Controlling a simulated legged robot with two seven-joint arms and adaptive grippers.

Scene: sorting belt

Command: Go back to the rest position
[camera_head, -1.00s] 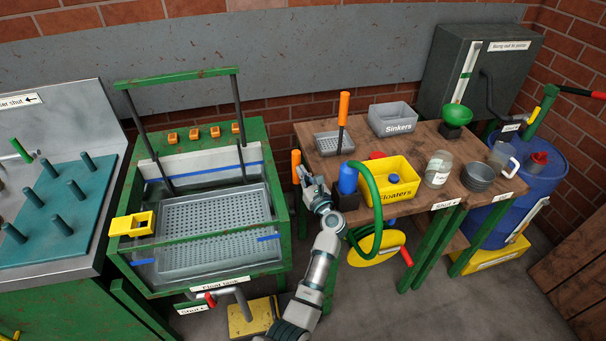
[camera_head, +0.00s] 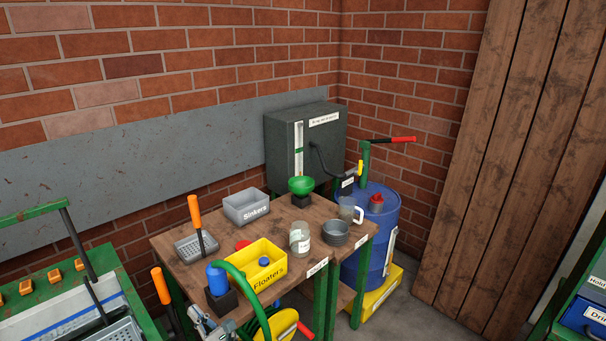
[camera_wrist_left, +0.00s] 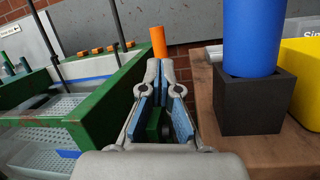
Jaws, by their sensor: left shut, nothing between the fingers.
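My left gripper (camera_wrist_left: 158,75) is shut and empty in the left wrist view, its fingertips together. It is between the green-framed wash tank (camera_wrist_left: 95,115) on the left and the wooden table (camera_wrist_left: 205,100) on the right. A blue cylinder in a black block (camera_wrist_left: 248,100) stands on the table just right of it. An orange handle (camera_wrist_left: 158,42) shows beyond the fingertips. In the head view only part of the left gripper (camera_head: 207,322) shows at the bottom edge, beside the table. My right gripper is not in view.
On the table (camera_head: 212,257) stand a yellow Floaters bin (camera_head: 270,274), a grey Sinkers bin (camera_head: 246,207), a glass jar (camera_head: 299,240) and grey bowls (camera_head: 335,233). A blue drum (camera_head: 379,230) stands at the right. A green hose (camera_head: 240,281) loops near the table's front.

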